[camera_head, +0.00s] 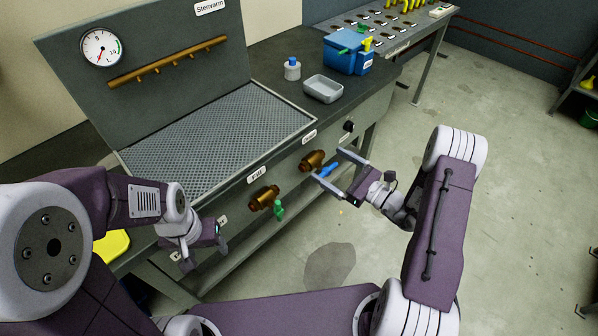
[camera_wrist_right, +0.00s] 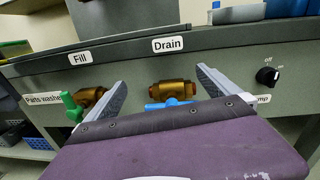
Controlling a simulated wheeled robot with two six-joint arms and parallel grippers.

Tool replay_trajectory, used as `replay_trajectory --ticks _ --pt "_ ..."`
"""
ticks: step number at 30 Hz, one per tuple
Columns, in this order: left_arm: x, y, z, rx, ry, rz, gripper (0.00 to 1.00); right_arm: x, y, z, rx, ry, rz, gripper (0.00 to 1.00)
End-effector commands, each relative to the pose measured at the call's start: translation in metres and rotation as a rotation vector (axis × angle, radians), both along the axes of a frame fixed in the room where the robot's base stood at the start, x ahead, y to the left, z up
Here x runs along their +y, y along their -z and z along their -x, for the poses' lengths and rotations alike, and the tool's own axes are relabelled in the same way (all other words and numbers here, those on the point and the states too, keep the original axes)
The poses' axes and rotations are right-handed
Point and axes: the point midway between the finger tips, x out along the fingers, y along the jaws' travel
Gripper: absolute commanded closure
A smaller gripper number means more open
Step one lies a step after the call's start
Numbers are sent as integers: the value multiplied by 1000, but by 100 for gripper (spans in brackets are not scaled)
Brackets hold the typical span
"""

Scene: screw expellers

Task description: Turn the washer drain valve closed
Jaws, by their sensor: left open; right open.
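The drain valve is a brass body (camera_head: 312,160) with a blue handle (camera_head: 327,170), on the front panel of the parts washer under the "Drain" label. In the right wrist view the brass body (camera_wrist_right: 172,92) is ahead between my fingers, and the blue handle (camera_wrist_right: 166,104) lies roughly sideways across its front, partly hidden by my gripper. My right gripper (camera_head: 330,166) is open, with its fingers on either side of the blue handle; contact cannot be told. My left gripper (camera_head: 212,236) is open and low at the left, away from the drain valve.
The fill valve, brass (camera_head: 264,197) with a green handle (camera_head: 279,209), sits left of the drain valve. A black knob (camera_wrist_right: 267,76) is to the right. A grey tray (camera_head: 323,89), white bottle (camera_head: 292,69) and blue box (camera_head: 347,51) stand on the bench. The floor in front is clear.

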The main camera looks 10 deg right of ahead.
Motion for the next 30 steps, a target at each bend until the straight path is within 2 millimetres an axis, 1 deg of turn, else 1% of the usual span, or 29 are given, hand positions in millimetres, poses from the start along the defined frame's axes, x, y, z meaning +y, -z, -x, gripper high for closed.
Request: replay_trajectory --ticks 1,3,4,7,11,14,18,22,25,30 --pt "0 17 0 0 0 0 37 -12 36 6 42 35 -26 0" --pt "0 22 0 -1 0 0 37 -23 54 12 75 68 -46 0" --pt "0 23 0 -1 0 0 37 -26 58 13 82 79 -51 0" --pt "0 22 0 -1 0 0 37 -32 56 13 81 91 -51 0" --pt "0 22 0 -1 0 0 37 -27 55 9 82 87 -50 0" --pt "0 24 0 -1 0 0 37 -15 56 -3 81 81 -48 0" --pt "0 27 0 -1 0 0 37 4 56 -27 80 80 -48 0" --pt "0 29 0 -1 0 0 37 17 56 -46 80 83 -48 0" --pt "0 30 0 -1 0 0 37 23 56 -54 81 84 -48 0" --pt "0 30 0 -1 0 0 37 26 55 -58 82 86 -50 0"
